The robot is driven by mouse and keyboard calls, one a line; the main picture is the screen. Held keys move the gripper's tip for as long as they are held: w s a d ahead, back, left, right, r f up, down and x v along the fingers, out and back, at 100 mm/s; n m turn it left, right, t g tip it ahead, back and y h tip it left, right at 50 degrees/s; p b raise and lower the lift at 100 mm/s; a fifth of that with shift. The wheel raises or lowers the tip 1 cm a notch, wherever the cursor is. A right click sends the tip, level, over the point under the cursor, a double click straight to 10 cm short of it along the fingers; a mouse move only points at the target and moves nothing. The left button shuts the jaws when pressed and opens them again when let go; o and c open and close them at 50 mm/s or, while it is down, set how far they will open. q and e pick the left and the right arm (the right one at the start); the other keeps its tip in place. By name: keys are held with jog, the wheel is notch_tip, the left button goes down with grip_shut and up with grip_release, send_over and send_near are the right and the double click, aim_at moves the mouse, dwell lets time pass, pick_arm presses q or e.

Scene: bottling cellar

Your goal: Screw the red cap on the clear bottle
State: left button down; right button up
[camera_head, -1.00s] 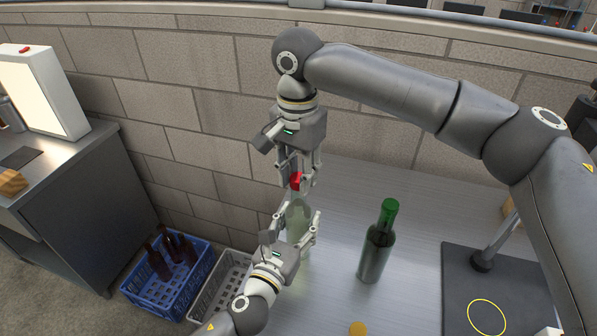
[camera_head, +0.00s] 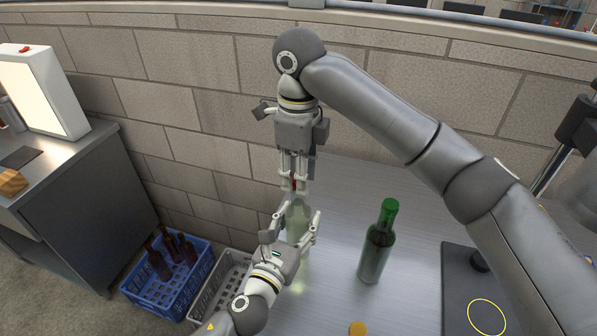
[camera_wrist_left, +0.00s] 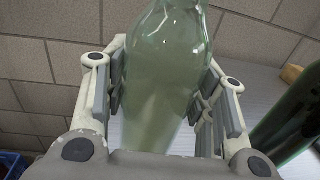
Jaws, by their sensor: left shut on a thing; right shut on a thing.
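The clear bottle (camera_head: 297,217) stands upright at the left edge of the metal table. My left gripper (camera_head: 296,232) is shut around its body; the left wrist view shows the clear bottle (camera_wrist_left: 163,75) between both fingers. My right gripper (camera_head: 294,183) points down from above and is shut on the red cap (camera_head: 293,182), of which only a small part shows between the fingers. The cap is at the top of the bottle's neck. Whether it sits on the thread cannot be told, as the fingers hide the neck's top.
A green bottle with a green cap (camera_head: 377,242) stands to the right on the table. A yellow cap (camera_head: 358,328) lies at the front. A dark plate (camera_head: 468,290) is further right. A blue crate with brown bottles (camera_head: 150,304) and a grey crate (camera_head: 222,288) are at lower left.

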jog(key=o, duration=0.6)
jog(key=shift+r, duration=0.1)
